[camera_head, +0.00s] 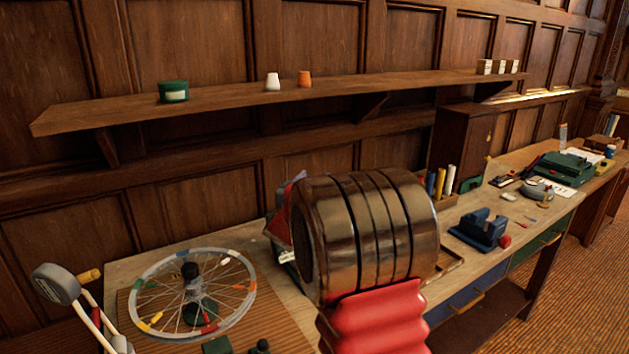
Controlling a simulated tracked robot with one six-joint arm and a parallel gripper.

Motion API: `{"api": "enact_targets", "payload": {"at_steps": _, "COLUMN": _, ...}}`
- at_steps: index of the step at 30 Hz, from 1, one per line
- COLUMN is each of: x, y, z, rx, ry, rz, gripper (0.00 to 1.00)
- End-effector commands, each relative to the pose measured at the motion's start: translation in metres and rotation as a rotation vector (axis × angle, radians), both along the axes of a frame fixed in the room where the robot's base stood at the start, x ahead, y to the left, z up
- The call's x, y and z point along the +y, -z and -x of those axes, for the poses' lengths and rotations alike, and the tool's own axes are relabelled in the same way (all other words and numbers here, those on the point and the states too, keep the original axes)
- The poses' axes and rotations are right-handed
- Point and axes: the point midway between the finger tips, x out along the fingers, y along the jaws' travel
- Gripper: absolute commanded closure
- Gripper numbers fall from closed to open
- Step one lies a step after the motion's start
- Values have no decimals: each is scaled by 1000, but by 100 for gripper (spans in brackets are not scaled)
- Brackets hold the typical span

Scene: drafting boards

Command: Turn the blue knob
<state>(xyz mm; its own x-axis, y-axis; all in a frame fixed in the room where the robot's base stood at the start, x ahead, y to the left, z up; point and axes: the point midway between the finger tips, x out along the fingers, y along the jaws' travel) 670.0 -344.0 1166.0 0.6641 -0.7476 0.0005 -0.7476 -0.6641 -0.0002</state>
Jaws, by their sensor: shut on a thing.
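I cannot make out a blue knob in this view. My own arm, a large bronze ribbed cylinder above red bellows, fills the middle foreground and hides part of the bench behind it. My gripper does not show. Part of a red and blue object (283,217) shows just left of the cylinder; the rest of it is hidden, and I cannot tell what it is.
A spoked wheel (143,276) lies on the bench at left. A blue vise-like tool (478,230) with a red knob (505,241) stands right of my arm. A wall shelf (225,97) holds a green tin (173,92) and small cups.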

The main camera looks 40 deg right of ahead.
Motion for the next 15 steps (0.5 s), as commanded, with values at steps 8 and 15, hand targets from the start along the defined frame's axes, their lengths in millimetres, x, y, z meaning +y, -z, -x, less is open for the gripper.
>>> {"api": "enact_targets", "payload": {"at_steps": 8, "x": 1, "y": -3, "z": -1, "rx": -4, "ry": -3, "rz": 3, "gripper": 46}}
{"api": "enact_targets", "payload": {"at_steps": 15, "x": 1, "y": -1, "z": 0, "rx": -1, "ry": -2, "rz": 1, "gripper": 33}}
